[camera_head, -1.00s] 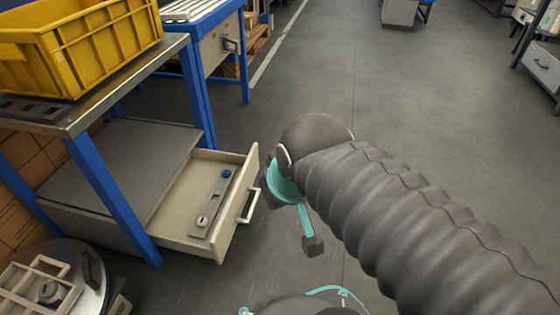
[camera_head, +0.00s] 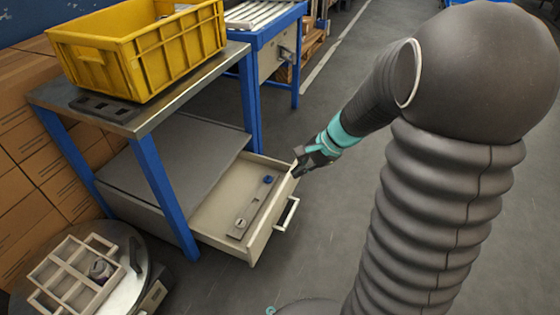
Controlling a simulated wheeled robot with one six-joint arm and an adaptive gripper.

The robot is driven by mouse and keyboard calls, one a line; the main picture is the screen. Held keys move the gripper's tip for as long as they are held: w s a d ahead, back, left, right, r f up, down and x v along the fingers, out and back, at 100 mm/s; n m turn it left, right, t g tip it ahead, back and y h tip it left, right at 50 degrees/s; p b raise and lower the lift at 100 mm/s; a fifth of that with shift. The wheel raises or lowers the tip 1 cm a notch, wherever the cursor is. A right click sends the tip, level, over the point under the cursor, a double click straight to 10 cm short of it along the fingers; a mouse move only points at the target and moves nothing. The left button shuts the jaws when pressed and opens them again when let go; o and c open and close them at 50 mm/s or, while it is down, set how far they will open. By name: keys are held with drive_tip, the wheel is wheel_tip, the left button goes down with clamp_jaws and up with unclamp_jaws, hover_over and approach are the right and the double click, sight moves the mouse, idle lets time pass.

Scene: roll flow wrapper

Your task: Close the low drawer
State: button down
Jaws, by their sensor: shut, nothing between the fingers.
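The low drawer (camera_head: 257,240) is a beige drawer under the workbench, pulled out to the right. Its light handle (camera_head: 287,214) is on the front face. My gripper (camera_head: 300,168) is shut and empty. It is at the far upper corner of the drawer front, close to the rim; I cannot tell whether it touches. My dark ribbed arm reaches in from the right.
The workbench (camera_head: 141,122) has blue legs and carries a yellow crate (camera_head: 150,50). A blue-framed roller table (camera_head: 265,35) stands behind. A round drum (camera_head: 135,284) with a divided tray (camera_head: 75,272) is at lower left. Open floor (camera_head: 335,215) lies right of the drawer.

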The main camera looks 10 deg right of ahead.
drive_tip(key=w+d+f+m+t+y+p, duration=0.1)
drive_tip(key=w+d+f+m+p, duration=0.1)
drive_tip(key=w+d+f+m, duration=0.55)
drive_tip(key=m+t, duration=0.1)
drive_tip(key=m, duration=0.4)
approach(283, 191)
wheel_tip(283, 191, down, 4)
drive_tip(key=shift+w+a+f+n+p, duration=0.15)
drive_tip(key=shift+w+a+p, duration=0.1)
drive_tip(key=shift+w+a, duration=0.25)
drive_tip(key=shift+w+a+f+n+p, duration=0.1)
drive_tip(key=shift+w+a+f+p, duration=0.2)
drive_tip(key=shift+a, duration=0.35)
drive_tip(key=shift+w+a+r, duration=0.15)
drive_tip(key=shift+w+a, duration=0.25)
drive_tip(key=shift+a, duration=0.05)
drive_tip(key=shift+w+a, duration=0.1)
